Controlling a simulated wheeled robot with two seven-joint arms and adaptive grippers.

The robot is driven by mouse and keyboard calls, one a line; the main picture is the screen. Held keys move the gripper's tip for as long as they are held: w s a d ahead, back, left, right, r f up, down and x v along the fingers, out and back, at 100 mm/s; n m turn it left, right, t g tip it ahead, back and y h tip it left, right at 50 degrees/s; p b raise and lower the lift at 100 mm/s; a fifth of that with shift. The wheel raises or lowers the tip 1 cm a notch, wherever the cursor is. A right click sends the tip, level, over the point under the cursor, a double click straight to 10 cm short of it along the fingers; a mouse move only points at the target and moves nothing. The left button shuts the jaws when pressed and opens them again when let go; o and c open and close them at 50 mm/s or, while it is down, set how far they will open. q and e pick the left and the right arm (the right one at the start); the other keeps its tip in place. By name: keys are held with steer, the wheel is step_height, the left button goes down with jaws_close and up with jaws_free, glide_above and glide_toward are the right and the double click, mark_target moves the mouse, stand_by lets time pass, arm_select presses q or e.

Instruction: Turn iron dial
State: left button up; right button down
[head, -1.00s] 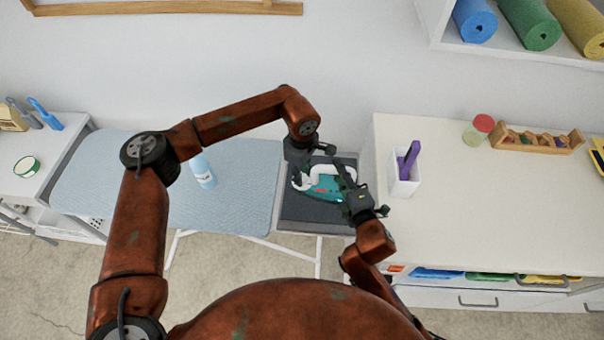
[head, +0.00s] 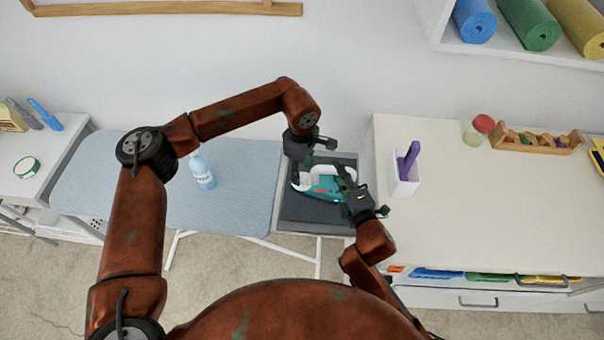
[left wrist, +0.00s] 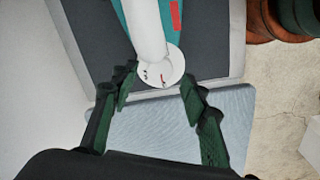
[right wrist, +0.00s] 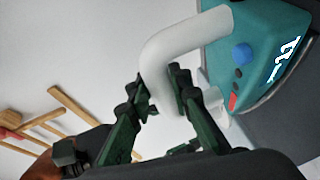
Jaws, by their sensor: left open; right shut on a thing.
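The teal iron (head: 326,188) with a white handle lies on the dark grey rest at the right end of the ironing board. My right gripper (head: 343,173) is shut on the white handle (right wrist: 172,46), which shows between its fingers in the right wrist view. My left gripper (head: 306,172) is open over the iron's left end.
The dark iron rest (head: 310,213) has a pale rim. A light blue bottle (head: 203,172) stands on the blue ironing board (head: 110,180). On the right, a white cabinet top (head: 480,200) carries a white cup (head: 404,182) with a purple item, close to my right arm.

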mark_target(302, 177)
arm_select(q)
step_height(302, 177, up, 9)
steer(key=shift+r, duration=0.2)
stand_by(0.3)
arm_select(e)
steer(key=c, duration=1.7)
jaws_free()
arm_select(q)
steer(key=shift+s, duration=0.1)
arm_select(e)
steer(key=shift+s, duration=0.1)
